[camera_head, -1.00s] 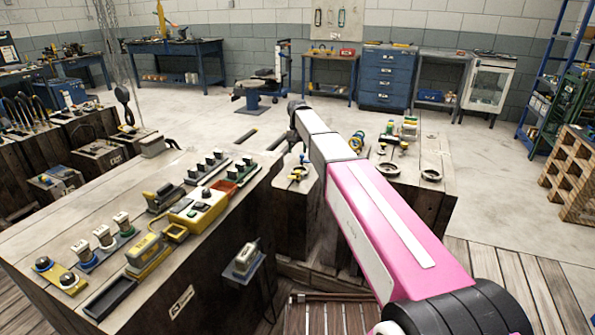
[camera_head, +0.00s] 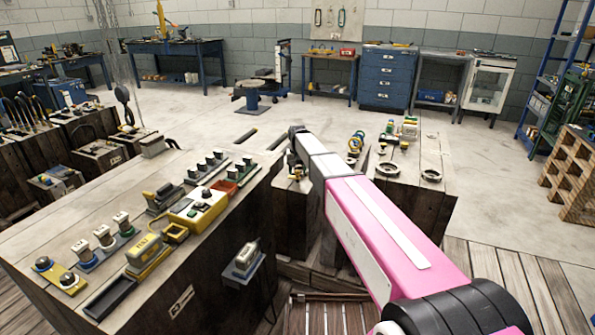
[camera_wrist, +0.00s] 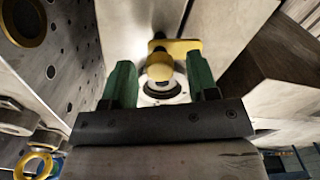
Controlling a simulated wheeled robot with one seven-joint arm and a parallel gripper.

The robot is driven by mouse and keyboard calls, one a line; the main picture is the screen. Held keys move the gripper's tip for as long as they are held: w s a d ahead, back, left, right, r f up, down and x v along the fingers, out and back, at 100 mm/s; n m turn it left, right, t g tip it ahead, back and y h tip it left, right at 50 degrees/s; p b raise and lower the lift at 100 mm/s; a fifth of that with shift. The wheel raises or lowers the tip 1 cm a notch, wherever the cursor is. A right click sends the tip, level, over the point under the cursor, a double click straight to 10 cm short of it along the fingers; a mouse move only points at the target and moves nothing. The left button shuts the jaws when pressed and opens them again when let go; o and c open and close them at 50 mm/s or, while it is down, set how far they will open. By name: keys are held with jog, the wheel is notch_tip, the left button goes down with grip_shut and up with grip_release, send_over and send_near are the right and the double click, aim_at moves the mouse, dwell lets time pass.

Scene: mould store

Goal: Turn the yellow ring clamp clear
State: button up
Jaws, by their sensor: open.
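In the wrist view a yellow clamp piece (camera_wrist: 160,68) with a rounded yellow knob and a flat yellow plate sits over a pale round part, between my fingers. My gripper (camera_wrist: 160,82) is open, with one green finger on each side of the yellow piece. Gaps seem to show at both sides, and I cannot tell whether a finger touches it. In the head view a small bit of yellow (camera_head: 295,177) shows on the wooden block under the end of my arm. My arm hides most of it and the gripper there.
A yellow ring (camera_wrist: 38,165) shows at the wrist view's lower left. In the head view a yellow-and-blue ring item (camera_head: 356,142) and dark rings (camera_head: 431,174) stand on the block to the right. A large bench of tools (camera_head: 60,225) is at left.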

jog(key=shift+c, duration=0.4)
jog(key=c, duration=0.9)
jog(key=shift+o, duration=0.2)
jog(key=shift+m, duration=0.5)
jog(key=o, duration=0.9)
